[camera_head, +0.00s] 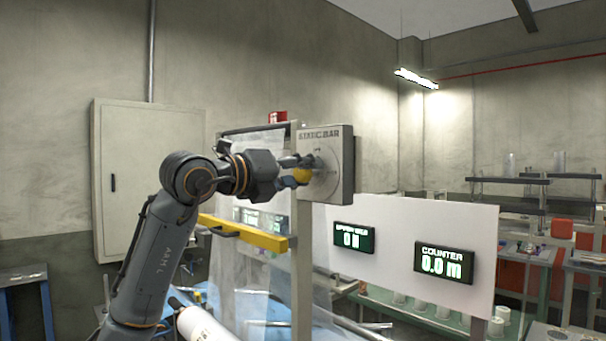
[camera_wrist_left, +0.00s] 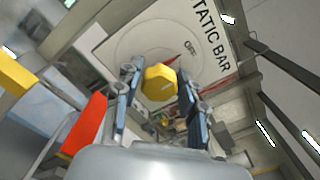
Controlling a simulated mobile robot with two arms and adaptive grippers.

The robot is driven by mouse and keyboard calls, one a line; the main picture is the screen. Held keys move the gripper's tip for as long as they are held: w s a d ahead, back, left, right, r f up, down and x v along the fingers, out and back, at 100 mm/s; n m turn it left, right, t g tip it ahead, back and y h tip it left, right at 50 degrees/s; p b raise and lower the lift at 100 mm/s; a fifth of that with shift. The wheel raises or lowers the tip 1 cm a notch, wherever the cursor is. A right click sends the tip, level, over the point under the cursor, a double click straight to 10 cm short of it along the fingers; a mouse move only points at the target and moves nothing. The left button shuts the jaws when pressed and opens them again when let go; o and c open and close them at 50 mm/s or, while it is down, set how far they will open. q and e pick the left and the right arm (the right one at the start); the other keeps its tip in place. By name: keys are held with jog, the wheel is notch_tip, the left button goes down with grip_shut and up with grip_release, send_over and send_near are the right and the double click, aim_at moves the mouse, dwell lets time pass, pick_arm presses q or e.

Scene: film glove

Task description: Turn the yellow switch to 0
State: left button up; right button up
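The yellow switch (camera_head: 302,175) is a knob on the front of a grey box (camera_head: 343,190) labelled STATIC BAR. In the left wrist view the knob (camera_wrist_left: 160,83) sits on a round dial plate (camera_wrist_left: 128,48) with the word OFF beside it. My left gripper (camera_head: 300,170) is at the knob, one finger above and one below it in the head view. In the left wrist view the fingers (camera_wrist_left: 157,88) stand apart on either side of the knob, with a small gap showing on the left; contact on the right is unclear. The 0 mark cannot be read. My right gripper is not in view.
A yellow bar (camera_head: 243,232) crosses the frame below my left arm. A white panel with a COUNTER display (camera_head: 444,262) and another display (camera_head: 354,237) stands right of the box. A grey wall cabinet (camera_head: 147,180) is at the left.

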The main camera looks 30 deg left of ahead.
pick_arm(q)
jog(key=shift+o, duration=0.8)
jog(key=shift+s, duration=0.15)
jog(key=v, duration=1.1)
jog(key=shift+s+a, duration=0.2)
jog(key=shift+s, duration=0.1)
jog(key=shift+f, duration=0.1)
